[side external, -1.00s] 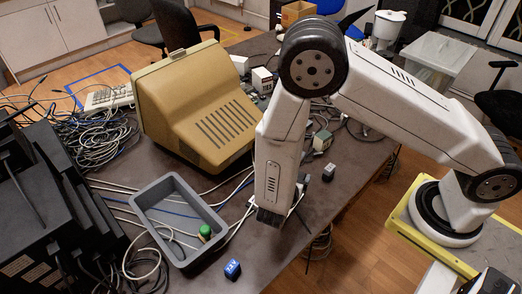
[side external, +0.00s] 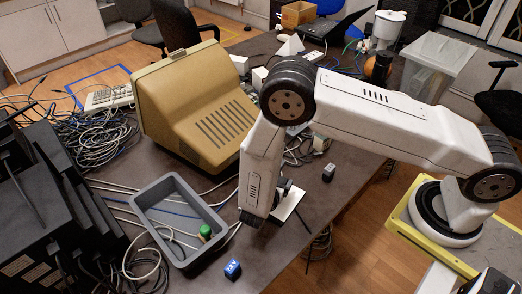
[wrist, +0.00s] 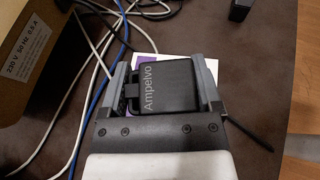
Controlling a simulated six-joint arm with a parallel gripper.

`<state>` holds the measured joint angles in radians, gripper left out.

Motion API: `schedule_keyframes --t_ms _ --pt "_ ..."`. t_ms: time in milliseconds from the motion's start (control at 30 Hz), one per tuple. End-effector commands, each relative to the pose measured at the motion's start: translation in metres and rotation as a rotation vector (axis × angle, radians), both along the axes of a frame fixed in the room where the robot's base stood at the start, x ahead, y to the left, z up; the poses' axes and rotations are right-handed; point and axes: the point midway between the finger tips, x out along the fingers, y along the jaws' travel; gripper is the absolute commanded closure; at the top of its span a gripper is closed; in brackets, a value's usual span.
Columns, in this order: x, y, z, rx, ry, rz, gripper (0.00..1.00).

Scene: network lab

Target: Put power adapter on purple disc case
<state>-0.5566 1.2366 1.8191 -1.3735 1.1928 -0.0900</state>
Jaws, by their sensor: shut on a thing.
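My gripper (wrist: 163,88) is shut on the power adapter (wrist: 168,84), a black block marked "Ampelvo", in the wrist view. A finger lies on each side of it. The purple disc case (wrist: 140,71) shows partly behind the adapter, with a purple face and a white edge; the rest is hidden. I cannot tell whether adapter and case touch. In the side view my gripper (side external: 251,219) is low over the table, left of the case's pale edge (side external: 291,203). The adapter cannot be made out clearly there.
A grey tray (side external: 147,193) with a green cylinder (side external: 205,231) stands to the left. A blue block (side external: 232,269) lies in front, a small grey block (side external: 328,172) to the right. A beige monitor (side external: 190,110) stands behind. Cables (wrist: 98,85) run left of my gripper.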

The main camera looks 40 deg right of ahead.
Motion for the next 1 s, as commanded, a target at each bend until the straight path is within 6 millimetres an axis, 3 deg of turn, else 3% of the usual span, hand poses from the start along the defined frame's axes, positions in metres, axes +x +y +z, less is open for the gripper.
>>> schedule_keyframes --t_ms 300,767,800,867,1000 --pt "-0.001 0.000 -0.026 -0.001 0.002 0.001 0.87" --pt "-0.001 0.000 -0.030 0.000 0.001 0.000 0.87" --pt "-0.001 0.000 -0.031 0.000 0.001 0.000 0.15" --pt "-0.001 0.000 -0.031 0.000 0.000 0.000 0.00" --pt "-0.001 0.000 -0.031 0.000 0.001 0.000 0.00"
